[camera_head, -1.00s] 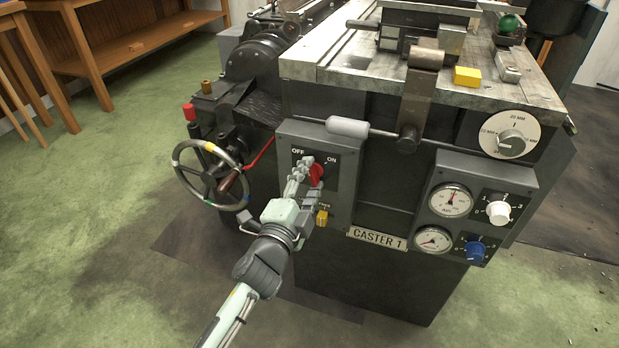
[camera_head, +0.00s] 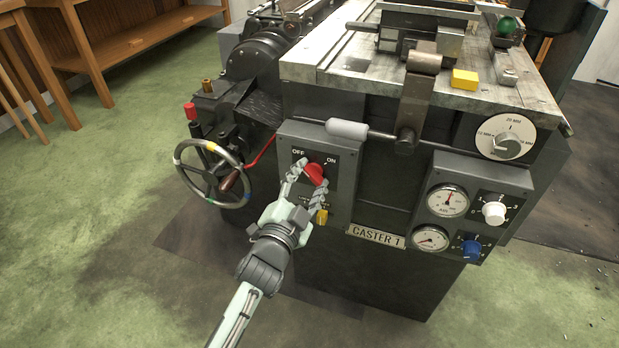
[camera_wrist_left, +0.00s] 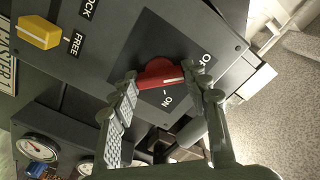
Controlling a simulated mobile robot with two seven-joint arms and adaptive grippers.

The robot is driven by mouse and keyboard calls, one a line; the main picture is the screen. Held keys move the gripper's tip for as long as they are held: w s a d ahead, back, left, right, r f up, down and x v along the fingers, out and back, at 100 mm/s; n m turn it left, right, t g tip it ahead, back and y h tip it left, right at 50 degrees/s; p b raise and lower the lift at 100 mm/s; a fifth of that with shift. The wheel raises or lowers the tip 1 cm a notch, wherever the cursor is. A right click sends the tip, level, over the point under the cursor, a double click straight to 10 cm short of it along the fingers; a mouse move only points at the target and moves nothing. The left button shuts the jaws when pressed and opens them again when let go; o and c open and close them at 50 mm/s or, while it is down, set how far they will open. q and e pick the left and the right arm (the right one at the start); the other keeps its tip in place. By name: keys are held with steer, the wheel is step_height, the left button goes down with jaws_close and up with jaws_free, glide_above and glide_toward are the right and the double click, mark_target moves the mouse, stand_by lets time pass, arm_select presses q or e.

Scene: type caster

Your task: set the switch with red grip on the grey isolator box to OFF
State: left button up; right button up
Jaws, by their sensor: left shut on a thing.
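The grey isolator box (camera_head: 343,178) is on the front of the machine, with OFF at upper left and ON at upper right in the head view. Its switch with red grip (camera_head: 315,172) also shows in the left wrist view (camera_wrist_left: 158,73), between the fingertips. The grip's white mark points somewhere between the OFF and ON labels; I cannot tell the exact setting. My left gripper (camera_head: 307,175) is shut on the red grip, one finger on each side, and partly hides the dial face. My right gripper is not in view.
A yellow knob (camera_head: 321,217) sits low on the same box, close to my fingers. A handwheel (camera_head: 211,173) stands to the left and a grey lever handle (camera_head: 347,128) lies just above the box. Gauges and knobs (camera_head: 447,202) are at the right.

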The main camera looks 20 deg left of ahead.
arm_select(q)
steer(key=o, duration=1.2)
steer(key=shift+c, duration=0.2)
steer(key=shift+s, duration=0.25)
steer(key=s, duration=1.1)
steer(key=shift+s+a, duration=0.25)
